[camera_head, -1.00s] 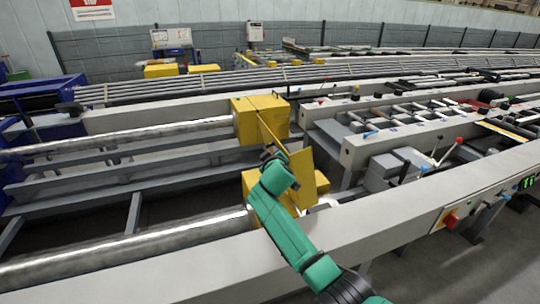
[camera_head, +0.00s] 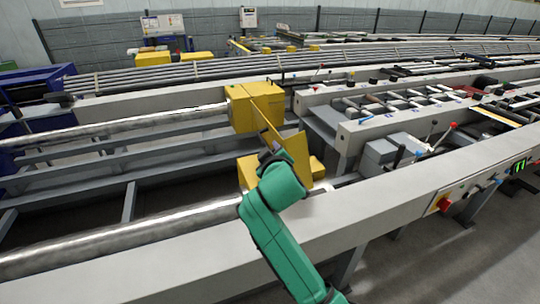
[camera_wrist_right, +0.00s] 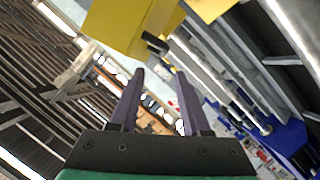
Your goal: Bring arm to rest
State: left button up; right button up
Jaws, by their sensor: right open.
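My right arm (camera_head: 275,225) is green and reaches up from the bottom of the head view over the near grey beam. Its gripper (camera_head: 270,156) is small and dark there, in front of the yellow guard plate (camera_head: 292,160). In the right wrist view the two dark fingers of this gripper (camera_wrist_right: 160,90) stand apart with nothing held between them. A yellow housing (camera_wrist_right: 130,25) fills the top of that view, beyond the fingertips. I cannot tell if the gripper touches the guard. My left gripper is in neither view.
A yellow box (camera_head: 256,107) sits on the beam behind the guard. Shiny metal bars (camera_head: 120,238) run left from the yellow parts. The near grey beam (camera_head: 400,190) carries a panel with a red button (camera_head: 444,204) at right. Bare floor (camera_head: 450,265) lies at lower right.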

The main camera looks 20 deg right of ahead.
jog(key=shift+s+r, duration=0.1)
jog(key=shift+s, duration=0.3)
